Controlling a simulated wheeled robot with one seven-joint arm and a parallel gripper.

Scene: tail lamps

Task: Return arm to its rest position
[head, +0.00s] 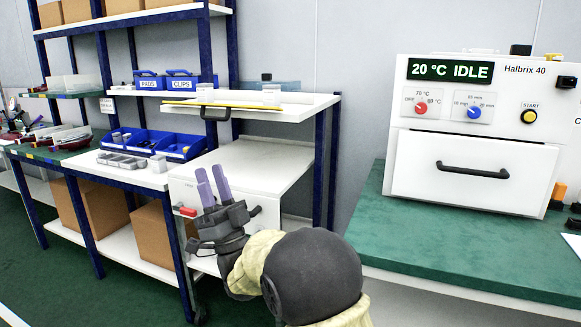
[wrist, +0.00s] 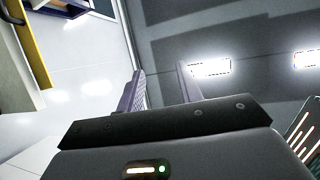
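My gripper (head: 213,187) is raised in front of the white shelf unit in the head view, its two purple fingers pointing up. The fingers stand apart with nothing visible between them. In the wrist view, my gripper (wrist: 160,90) shows the same two fingers spread, with wall and ceiling behind them. My arm, with a dark round joint and cream cover, reaches in from the bottom centre of the head view.
A green bench (head: 480,262) at right carries a white oven (head: 470,130) reading "20 °C IDLE", its drawer shut. At left, a workbench holds blue bins (head: 150,143), a grey tray (head: 122,161) and red lamps (head: 70,141). Cardboard boxes (head: 103,207) stand below.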

